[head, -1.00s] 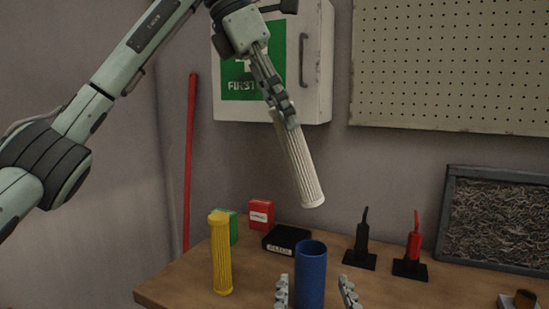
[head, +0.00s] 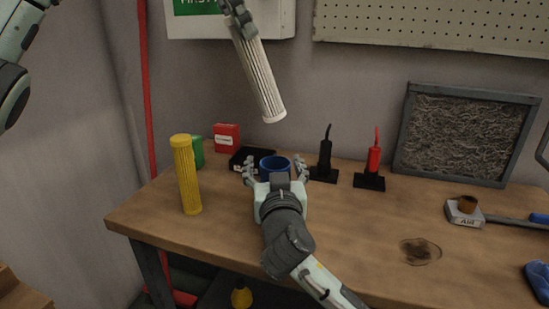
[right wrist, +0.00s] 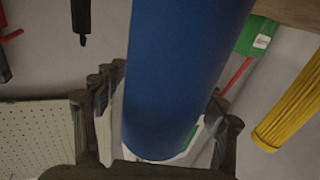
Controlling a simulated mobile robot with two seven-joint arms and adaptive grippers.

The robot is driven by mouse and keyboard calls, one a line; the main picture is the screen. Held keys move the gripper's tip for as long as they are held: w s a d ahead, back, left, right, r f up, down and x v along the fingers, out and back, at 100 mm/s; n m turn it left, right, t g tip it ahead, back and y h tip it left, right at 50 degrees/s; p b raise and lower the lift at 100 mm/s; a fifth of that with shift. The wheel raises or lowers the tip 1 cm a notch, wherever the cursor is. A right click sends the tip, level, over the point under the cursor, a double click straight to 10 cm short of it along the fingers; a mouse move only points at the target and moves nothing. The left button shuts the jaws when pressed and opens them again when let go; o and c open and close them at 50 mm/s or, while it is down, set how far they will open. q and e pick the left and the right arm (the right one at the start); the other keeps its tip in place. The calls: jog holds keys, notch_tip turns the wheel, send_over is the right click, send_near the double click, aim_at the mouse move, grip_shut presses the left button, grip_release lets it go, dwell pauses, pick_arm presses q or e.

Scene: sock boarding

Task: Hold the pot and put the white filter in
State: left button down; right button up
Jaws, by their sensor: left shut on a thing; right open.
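The white filter (head: 261,85) is a ribbed cylinder, held by its upper end in my left gripper (head: 241,24). It hangs slightly tilted in the air, its lower end above the mouth of the blue pot (head: 275,161), with a gap between them. The pot stands on the table. My right gripper (head: 275,171) is open, its fingers on either side of the pot. The right wrist view shows the pot (right wrist: 185,70) between these fingers; I cannot tell whether they touch it. The gripper hides the pot's lower part in the head view.
A yellow ribbed filter (head: 187,177) stands left of the pot. Red (head: 227,137) and green (head: 197,152) boxes and a black box (head: 246,157) are behind. Black (head: 325,158) and red (head: 374,159) tools stand to the right. The table's front right is mostly clear.

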jog(key=shift+c, duration=0.5)
jog(key=c, duration=1.4)
jog(key=shift+c, duration=0.3)
